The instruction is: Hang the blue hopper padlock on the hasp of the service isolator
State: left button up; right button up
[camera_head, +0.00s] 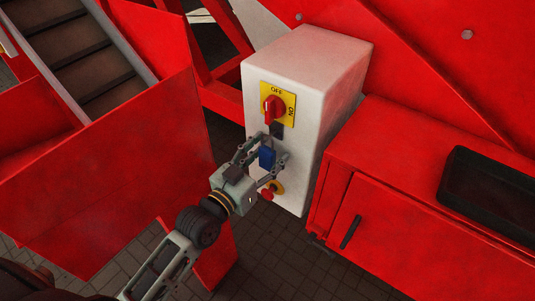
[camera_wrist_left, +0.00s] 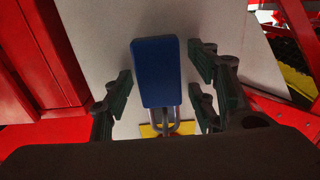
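The blue padlock (camera_head: 267,157) is in front of the white service isolator (camera_head: 318,82), below its red rotary switch (camera_head: 274,108) on a yellow plate. In the left wrist view the padlock body (camera_wrist_left: 157,72) has its grey shackle (camera_wrist_left: 165,122) pointing toward the yellow plate. The dark hasp (camera_head: 277,131) is just below the switch; the shackle reaches to it, but its exact threading is unclear. My left gripper (camera_head: 269,148) is open around the padlock, with fingers on both sides and a visible gap on at least one side. My right gripper is not in view.
A red button on a yellow ring (camera_head: 271,190) is on the isolator just below my left gripper. A red cabinet (camera_head: 420,215) with a black tray (camera_head: 487,190) stands to the right. Red panels (camera_head: 110,180) and a conveyor (camera_head: 80,50) are at left.

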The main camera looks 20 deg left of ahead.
pick_arm(q)
jog(key=v, duration=1.2)
jog(key=s+a+f+n+g+y, duration=0.1)
jog(key=s+a+f+g+y, duration=0.15)
jog(key=f, duration=1.05)
jog(key=s+a+f+g+y, duration=0.1)
jog(key=s+a+f+g, duration=0.15)
jog(key=f, duration=1.05)
jog(key=s+a+f+n+g+y, duration=0.1)
jog(key=s+a+f+g+y, duration=0.15)
jog(key=f, duration=1.05)
jog(key=s+d+f+g, duration=0.1)
jog(key=s+f+g, duration=0.3)
jog(key=s+f, duration=0.5)
jog(key=s+d+f+g, duration=0.1)
jog(key=s+f+g, duration=0.3)
jog(key=s+f, duration=0.5)
jog(key=s, duration=0.8)
jog(key=shift+s+f, duration=0.25)
jog(key=shift+f, duration=0.1)
jog(key=shift+d+g, duration=0.15)
jog(key=shift+g, duration=0.1)
